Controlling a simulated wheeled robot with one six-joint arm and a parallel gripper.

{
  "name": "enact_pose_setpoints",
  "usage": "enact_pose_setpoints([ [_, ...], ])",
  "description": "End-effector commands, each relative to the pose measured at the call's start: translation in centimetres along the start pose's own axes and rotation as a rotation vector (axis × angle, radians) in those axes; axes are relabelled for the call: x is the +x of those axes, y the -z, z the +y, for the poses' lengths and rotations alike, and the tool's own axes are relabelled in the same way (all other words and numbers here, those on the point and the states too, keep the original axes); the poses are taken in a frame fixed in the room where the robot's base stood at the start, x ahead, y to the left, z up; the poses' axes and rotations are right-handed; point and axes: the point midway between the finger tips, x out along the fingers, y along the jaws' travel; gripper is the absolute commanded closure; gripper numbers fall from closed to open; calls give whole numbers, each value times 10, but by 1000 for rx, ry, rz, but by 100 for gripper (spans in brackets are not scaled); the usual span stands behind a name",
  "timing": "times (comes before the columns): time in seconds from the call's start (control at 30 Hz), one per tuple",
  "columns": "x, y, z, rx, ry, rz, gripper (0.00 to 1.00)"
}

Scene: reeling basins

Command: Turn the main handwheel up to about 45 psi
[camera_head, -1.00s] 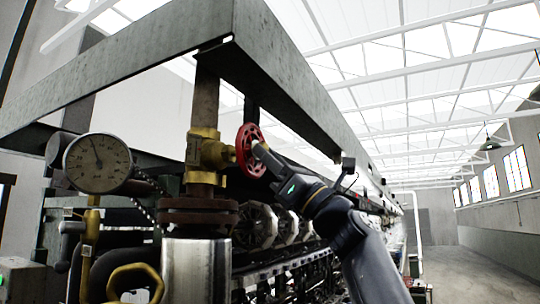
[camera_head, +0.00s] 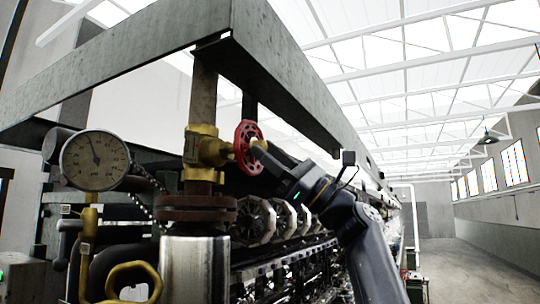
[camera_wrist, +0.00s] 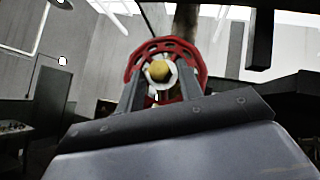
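The red main handwheel (camera_head: 248,147) sits on the brass valve (camera_head: 205,150) of the upright rusty pipe. My gripper (camera_head: 260,150) is at the wheel's face, coming from the right. In the wrist view, my gripper's fingers (camera_wrist: 160,98) stand apart, one on each side of the brass-coloured hub nut, in front of the red wheel (camera_wrist: 166,47). Whether they press on the hub or spokes is unclear. The round pressure gauge (camera_head: 95,160) is left of the pipe. Its needle points up and slightly left; the numbers are too small to read.
A grey steel beam frame (camera_head: 290,75) runs above the valve and wheel. A rusty flange (camera_head: 197,209) and shiny pipe (camera_head: 195,265) are below the valve. A second, brass-coloured handwheel (camera_head: 133,283) is at lower left. Reeling machinery extends behind my arm; the right-hand floor (camera_head: 470,270) is clear.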

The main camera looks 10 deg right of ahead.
Motion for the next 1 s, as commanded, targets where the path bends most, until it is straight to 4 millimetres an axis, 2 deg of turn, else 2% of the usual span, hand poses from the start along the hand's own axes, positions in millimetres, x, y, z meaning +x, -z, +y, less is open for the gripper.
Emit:
enact_pose_setpoints([
  [0.13,0,0,0,1,0,1,55],
  [0.33,-1,1,0,1,0,1,55],
  [0.47,-10,2,0,0,0,3,55],
  [0.57,-26,3,1,-1,2,3,55],
  [0.8,-76,4,1,-1,2,3,55],
  [1.0,-102,2,1,-1,1,2,55],
])
